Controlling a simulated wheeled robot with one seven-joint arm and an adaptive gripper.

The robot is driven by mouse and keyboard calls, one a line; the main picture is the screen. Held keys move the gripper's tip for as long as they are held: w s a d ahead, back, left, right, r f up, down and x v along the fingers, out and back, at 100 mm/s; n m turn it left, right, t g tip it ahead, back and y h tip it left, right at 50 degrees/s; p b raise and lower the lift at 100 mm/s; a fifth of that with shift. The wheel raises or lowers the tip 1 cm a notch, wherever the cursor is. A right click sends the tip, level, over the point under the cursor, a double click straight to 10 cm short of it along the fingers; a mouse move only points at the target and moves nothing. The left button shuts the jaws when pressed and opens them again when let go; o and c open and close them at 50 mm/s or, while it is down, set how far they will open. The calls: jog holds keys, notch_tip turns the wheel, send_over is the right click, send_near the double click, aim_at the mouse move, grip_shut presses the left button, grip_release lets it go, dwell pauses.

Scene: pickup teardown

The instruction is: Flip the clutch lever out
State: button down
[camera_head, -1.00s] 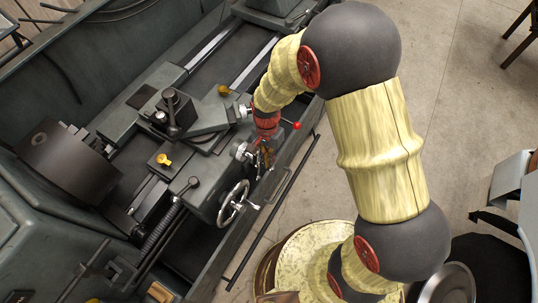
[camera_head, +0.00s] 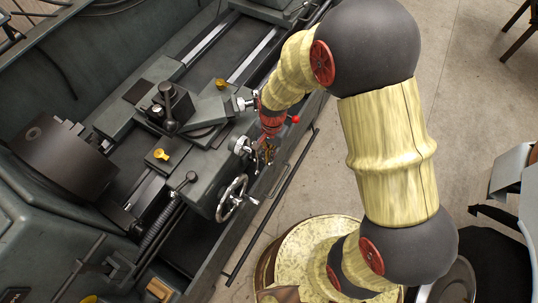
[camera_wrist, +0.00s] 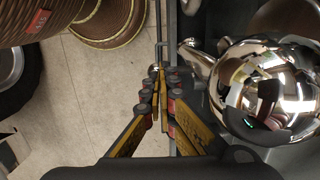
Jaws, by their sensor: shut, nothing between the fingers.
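The lathe carriage apron (camera_head: 222,165) carries several levers and knobs; which one is the clutch lever I cannot tell for sure. A lever with a red ball knob (camera_head: 295,119) sticks out beside my wrist in the head view. My gripper (camera_head: 266,153) hangs in front of the apron, right of a silver dial, and partly hides what is behind it. In the wrist view my gripper (camera_wrist: 158,73) is shut and empty, its yellow fingers meeting at the tips. A shiny chrome handle (camera_wrist: 193,58) lies just right of the fingertips, apparently apart from them.
A large chrome dial (camera_wrist: 265,92) stands close on the right in the wrist view. A spoked handwheel (camera_head: 232,198) is below my gripper in the head view. A long bar (camera_head: 270,205) runs along the lathe's front.

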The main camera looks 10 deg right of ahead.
jog(key=shift+s+d+f, duration=0.1)
jog(key=shift+f, duration=0.05)
jog(key=shift+s+d+f+t+y+b, duration=0.15)
jog(key=shift+d+f+t+y+b, duration=0.2)
jog(key=shift+b, duration=0.3)
jog(key=shift+s+d+f+t+y+b, duration=0.15)
jog(key=shift+f+y+b, duration=0.25)
jog(key=shift+b, duration=0.25)
jog(key=shift+s+d+f+b, duration=0.15)
jog(key=shift+f+b, duration=0.15)
jog(key=shift+f, duration=0.4)
jog(key=shift+s+d+f+b, duration=0.1)
jog(key=shift+f+b, duration=0.25)
jog(key=shift+f, duration=0.35)
jog(key=shift+s+d+f+b, duration=0.15)
jog(key=shift+f+b, duration=0.15)
jog(key=shift+f, duration=0.4)
jog(key=s+d+r+p, duration=0.3)
jog(key=d+r+p, duration=0.2)
jog(key=r, duration=0.6)
jog(key=shift+s+d+r+p, duration=0.2)
jog(key=shift+s+d+p, duration=0.1)
jog(key=shift+d, duration=0.75)
